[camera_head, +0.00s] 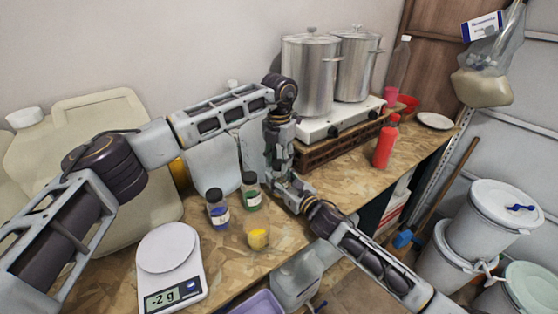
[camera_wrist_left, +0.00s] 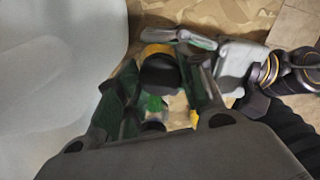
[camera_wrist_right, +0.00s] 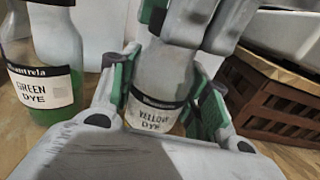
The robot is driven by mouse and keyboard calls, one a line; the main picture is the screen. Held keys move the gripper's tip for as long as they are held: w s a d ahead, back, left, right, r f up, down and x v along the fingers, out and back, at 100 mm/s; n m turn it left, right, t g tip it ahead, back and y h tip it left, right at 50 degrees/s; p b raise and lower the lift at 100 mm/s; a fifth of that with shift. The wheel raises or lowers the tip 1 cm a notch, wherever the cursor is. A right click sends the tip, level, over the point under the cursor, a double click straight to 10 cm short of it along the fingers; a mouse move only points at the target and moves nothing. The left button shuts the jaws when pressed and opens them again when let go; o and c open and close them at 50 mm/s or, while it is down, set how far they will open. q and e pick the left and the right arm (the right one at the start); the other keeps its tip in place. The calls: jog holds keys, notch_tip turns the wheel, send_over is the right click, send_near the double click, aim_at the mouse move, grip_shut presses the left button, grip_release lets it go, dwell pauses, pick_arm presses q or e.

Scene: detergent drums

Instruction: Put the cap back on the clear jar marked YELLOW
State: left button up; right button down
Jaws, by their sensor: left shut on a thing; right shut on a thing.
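The clear jar marked YELLOW DYE (camera_wrist_right: 155,100) stands between the fingers of my right gripper (camera_wrist_right: 165,100), which is shut on it; its label faces the right wrist camera. My left gripper (camera_wrist_left: 162,82) is shut on a dark round cap (camera_wrist_left: 160,74). In the right wrist view, the left gripper's fingers are just above the jar's top and hide its mouth. I cannot tell whether the cap touches the rim. In the head view the left gripper (camera_head: 279,150) comes down from above, close to the right gripper (camera_head: 288,190), and the jar is mostly hidden.
A blue dye jar (camera_head: 218,210) and a green dye jar (camera_head: 251,190), both dark-capped, stand left of the grippers. A small container of yellow (camera_head: 258,236) is in front. A scale (camera_head: 168,265) reads -2 g. A burner with pots (camera_head: 335,122) and a red bottle (camera_head: 386,143) stand behind right.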

pick_arm(q)
jog(key=o, duration=1.2)
jog(key=shift+r, duration=5.95)
pick_arm(e)
jog(key=c, duration=0.6)
grip_release()
jog(key=shift+c, duration=0.2)
jog(key=shift+s, duration=0.1)
jog(key=shift+v, duration=5.95)
